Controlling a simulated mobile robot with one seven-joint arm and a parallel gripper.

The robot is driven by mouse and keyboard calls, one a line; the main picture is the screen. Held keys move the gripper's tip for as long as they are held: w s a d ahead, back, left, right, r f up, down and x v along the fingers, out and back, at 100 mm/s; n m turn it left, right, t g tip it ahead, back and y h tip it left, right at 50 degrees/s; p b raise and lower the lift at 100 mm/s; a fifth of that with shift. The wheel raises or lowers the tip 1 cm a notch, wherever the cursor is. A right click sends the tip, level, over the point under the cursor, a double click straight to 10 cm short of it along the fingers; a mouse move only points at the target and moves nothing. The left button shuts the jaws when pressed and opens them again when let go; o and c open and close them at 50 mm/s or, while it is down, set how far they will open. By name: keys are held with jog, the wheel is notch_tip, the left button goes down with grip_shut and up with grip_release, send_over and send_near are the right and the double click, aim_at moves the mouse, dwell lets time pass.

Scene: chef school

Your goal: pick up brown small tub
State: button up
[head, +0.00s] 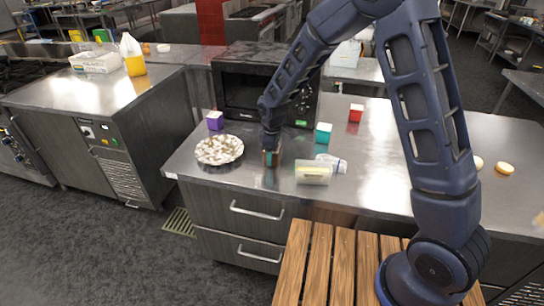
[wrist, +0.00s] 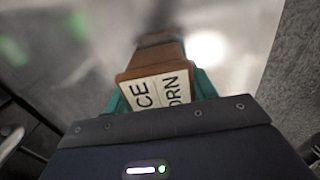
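The brown small tub (wrist: 150,68) sits between the teal fingers of my gripper (wrist: 160,88) in the wrist view. Its white label with dark letters faces the camera, and a finger lies close against each side, so my gripper looks shut on it. In the head view the gripper (head: 271,153) points down at the counter's front edge, right of the plate, with a little of the tub (head: 270,158) showing between the fingers. Whether the tub touches the counter or hangs just above it, I cannot tell.
On the metal counter (head: 390,165) are a plate of pale pieces (head: 219,150), a clear container lying down (head: 313,173), and purple (head: 214,120), teal (head: 323,133) and red (head: 355,113) boxes. A microwave (head: 250,90) stands behind. A wooden slatted surface (head: 330,260) is in front.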

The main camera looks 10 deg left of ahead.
jog(key=c, duration=0.3)
jog(key=shift+r, duration=0.1)
